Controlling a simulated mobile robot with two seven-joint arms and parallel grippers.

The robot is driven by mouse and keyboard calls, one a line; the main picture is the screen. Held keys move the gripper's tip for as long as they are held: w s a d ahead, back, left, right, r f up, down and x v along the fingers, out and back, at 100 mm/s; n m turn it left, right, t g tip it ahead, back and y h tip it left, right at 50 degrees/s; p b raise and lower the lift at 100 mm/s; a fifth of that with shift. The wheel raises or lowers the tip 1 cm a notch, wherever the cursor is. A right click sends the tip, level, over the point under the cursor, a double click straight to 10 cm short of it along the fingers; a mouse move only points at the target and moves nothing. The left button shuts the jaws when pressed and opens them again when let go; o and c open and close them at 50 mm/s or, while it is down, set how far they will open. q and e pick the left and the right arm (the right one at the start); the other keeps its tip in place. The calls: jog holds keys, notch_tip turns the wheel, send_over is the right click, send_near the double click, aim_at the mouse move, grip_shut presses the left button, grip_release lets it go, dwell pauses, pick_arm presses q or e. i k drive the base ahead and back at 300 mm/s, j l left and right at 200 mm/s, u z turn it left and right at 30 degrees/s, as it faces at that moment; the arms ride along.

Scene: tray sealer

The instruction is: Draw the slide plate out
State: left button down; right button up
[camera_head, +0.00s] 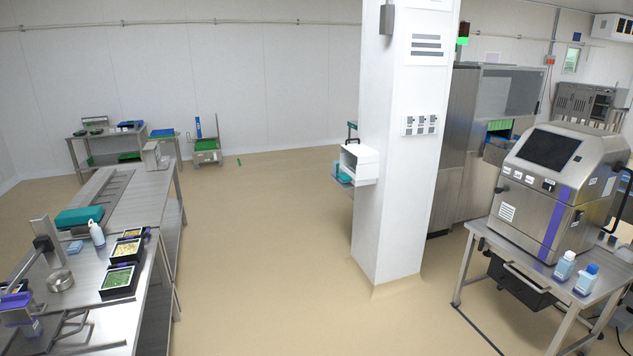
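A steel tabletop machine (562,185) with a dark screen and a purple stripe stands on a steel table at the right. Under its table top hangs a dark, drawer-like part (517,284) with a light handle bar along its front. I cannot tell whether this is the slide plate, and no other part is clearly recognisable as one. A larger steel machine (455,150) stands behind the pillar, partly hidden, with green items in its opening. Neither of my grippers shows in this view.
A white pillar (404,130) with a white box (359,164) on its side stands in the middle. Two bottles (564,266) (586,279) stand on the right table's front edge. A long steel bench (140,205) with food trays (118,280) runs along the left. The floor (265,250) between is clear.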

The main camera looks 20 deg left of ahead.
aim_at(50, 322)
jog(key=i+u, duration=0.15)
jog(key=u, duration=0.25)
jog(key=i+u, duration=0.2)
jog(key=u, duration=0.2)
jog(key=i+l+u, duration=0.1)
jog(key=u, duration=0.25)
jog(key=i+l+u, duration=0.1)
jog(key=u, duration=0.3)
jog(key=i+l+u, duration=0.15)
jog(key=u, duration=0.3)
jog(key=i+l+u, duration=0.2)
jog(key=u, duration=0.25)
jog(key=i+l+u, duration=0.2)
jog(key=u, duration=0.25)
jog(key=l, duration=0.1)
